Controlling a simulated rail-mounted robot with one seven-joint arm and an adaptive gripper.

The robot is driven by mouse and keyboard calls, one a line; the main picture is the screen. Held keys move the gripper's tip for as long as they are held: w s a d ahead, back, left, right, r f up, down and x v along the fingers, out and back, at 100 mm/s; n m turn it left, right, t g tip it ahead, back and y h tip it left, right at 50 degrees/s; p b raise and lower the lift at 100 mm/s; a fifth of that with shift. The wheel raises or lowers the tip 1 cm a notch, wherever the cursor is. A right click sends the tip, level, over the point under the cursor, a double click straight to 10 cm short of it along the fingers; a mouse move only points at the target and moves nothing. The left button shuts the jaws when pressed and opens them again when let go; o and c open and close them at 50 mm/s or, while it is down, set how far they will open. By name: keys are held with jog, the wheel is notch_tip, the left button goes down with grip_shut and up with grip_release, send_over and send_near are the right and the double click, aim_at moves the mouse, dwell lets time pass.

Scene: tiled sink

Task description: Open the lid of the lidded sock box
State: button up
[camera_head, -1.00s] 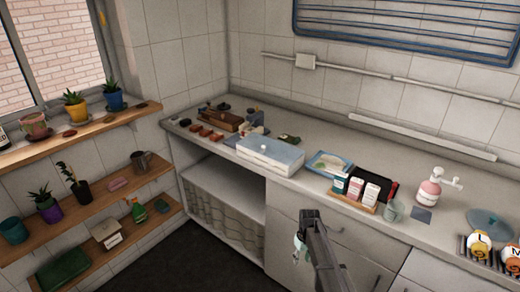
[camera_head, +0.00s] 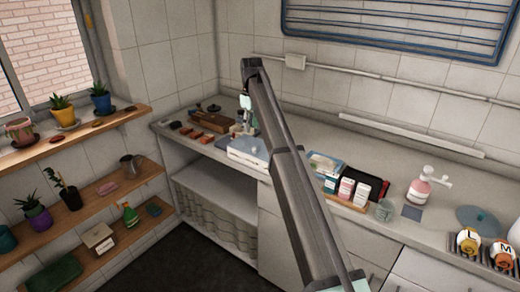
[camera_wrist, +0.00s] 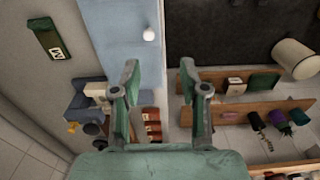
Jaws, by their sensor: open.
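The lidded sock box (camera_head: 237,155) is a low white box with a blue-grey lid, standing on the counter near the left end. Its lid looks shut, and my arm hides part of it in the head view. In the wrist view the blue-grey lid (camera_wrist: 122,42) fills the upper middle, with a round white knob (camera_wrist: 149,34) near its edge. My gripper (camera_wrist: 159,70) is open and empty above the box's edge, with one finger over the lid and the other over the dark floor. In the head view my gripper (camera_head: 243,122) hangs down above the box, small and partly unclear.
Behind the box are a brown tray (camera_head: 211,121) and several small reddish-brown blocks (camera_head: 200,137). A dark green packet (camera_wrist: 50,38) lies beside the box. Right along the counter are a picture card (camera_head: 322,163), cartons (camera_head: 346,188) and a pink pump bottle (camera_head: 420,190).

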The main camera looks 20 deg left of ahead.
send_near(254, 148)
notch_tip(254, 148, down, 9)
jog(key=p, duration=0.2)
jog(key=shift+p, duration=0.4)
dwell(0.4)
grip_shut()
